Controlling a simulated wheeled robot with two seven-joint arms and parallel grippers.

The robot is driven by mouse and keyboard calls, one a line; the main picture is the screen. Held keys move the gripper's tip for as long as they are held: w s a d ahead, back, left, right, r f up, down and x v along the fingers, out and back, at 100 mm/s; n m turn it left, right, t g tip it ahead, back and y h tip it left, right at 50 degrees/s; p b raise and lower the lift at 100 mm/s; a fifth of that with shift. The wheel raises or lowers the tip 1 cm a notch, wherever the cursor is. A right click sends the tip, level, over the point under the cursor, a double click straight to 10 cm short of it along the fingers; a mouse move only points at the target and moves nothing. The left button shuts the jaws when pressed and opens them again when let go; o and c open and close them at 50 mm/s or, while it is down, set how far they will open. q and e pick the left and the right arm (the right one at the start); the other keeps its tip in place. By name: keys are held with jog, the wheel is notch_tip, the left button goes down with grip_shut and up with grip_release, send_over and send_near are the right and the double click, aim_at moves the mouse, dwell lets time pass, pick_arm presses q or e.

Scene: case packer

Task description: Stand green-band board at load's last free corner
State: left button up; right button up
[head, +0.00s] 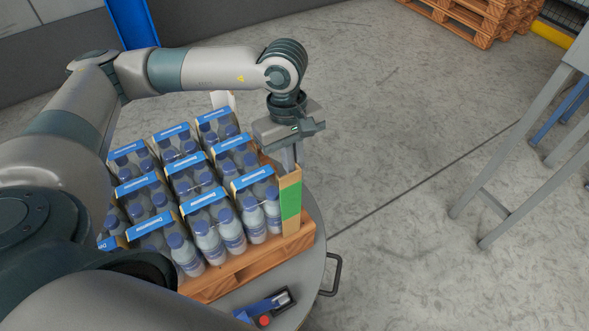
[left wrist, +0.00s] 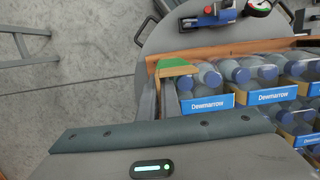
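The green-band board (head: 290,203) is a tan upright corner strip with a wide green band. It stands at the near right corner of the bottle load, close beside the end pack; its foot is at the pallet's corner. My left gripper (head: 290,165) is above it, fingers pointing down at its top end. In the left wrist view the fingers show close together with the board (left wrist: 177,68) at their tips, and they look shut on its top edge. The load (head: 208,200) is several blue-labelled bottle packs. My right gripper is not in view.
The load sits on a wooden pallet (head: 242,270) on a round grey turntable (head: 318,262) with a handle. A blue tool (head: 262,308) lies on its near edge. A grey frame stands at right; stacked pallets (head: 478,18) are behind. The floor between is clear.

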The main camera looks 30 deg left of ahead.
pick_arm(q)
jog(key=o, duration=0.4)
jog(key=shift+r, duration=0.1)
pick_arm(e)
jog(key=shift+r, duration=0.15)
